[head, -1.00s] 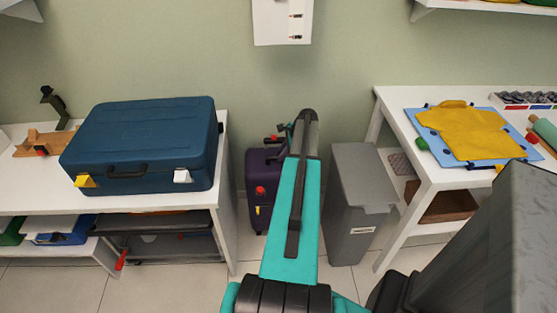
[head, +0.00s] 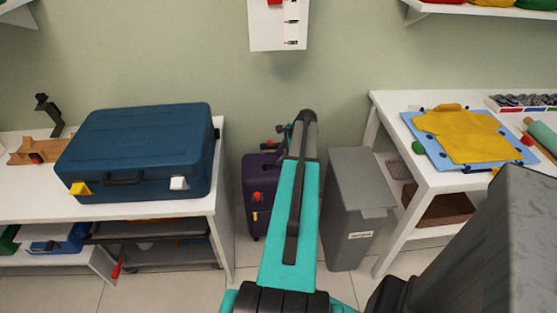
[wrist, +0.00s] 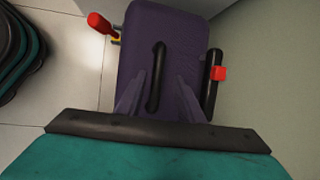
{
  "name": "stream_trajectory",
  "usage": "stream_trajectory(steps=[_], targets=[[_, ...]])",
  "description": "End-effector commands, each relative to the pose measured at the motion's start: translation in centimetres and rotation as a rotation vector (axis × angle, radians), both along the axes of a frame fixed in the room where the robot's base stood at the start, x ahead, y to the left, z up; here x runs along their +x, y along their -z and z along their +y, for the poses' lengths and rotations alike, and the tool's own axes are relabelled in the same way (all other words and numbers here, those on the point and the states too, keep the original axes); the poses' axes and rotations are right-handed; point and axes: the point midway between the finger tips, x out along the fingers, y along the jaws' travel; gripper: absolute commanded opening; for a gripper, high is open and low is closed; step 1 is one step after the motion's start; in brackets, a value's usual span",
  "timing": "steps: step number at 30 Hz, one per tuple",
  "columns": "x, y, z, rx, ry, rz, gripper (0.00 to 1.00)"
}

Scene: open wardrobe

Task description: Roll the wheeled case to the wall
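The wheeled case (head: 257,176) is purple and stands upright on the floor near the wall, left of a grey bin. My arm covers its right part in the head view. In the wrist view the case (wrist: 190,35) fills the middle, with a black handle (wrist: 157,77) on the face toward the camera. My gripper (wrist: 158,92) is open. Its two fingers lie on either side of the handle, with gaps visible. A red-tipped part (wrist: 100,22) juts out at the left, and a black bar with a red block (wrist: 212,85) lies along the right side.
The grey bin (head: 354,220) stands close at the case's right. A white bench (head: 222,215) with a blue toolbox (head: 140,150) is at its left. A white table (head: 385,240) stands farther right. The green wall (head: 340,70) is just behind the case.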

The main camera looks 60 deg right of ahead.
Motion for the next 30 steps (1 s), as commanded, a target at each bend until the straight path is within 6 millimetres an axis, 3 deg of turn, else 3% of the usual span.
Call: stream_trajectory(steps=[19, 30], targets=[[-4.1, -8.5, -0.8, -0.003, 0.003, -0.002, 0.34], [-4.9, -10.4, -0.9, -0.003, 0.001, -0.001, 0.34]])
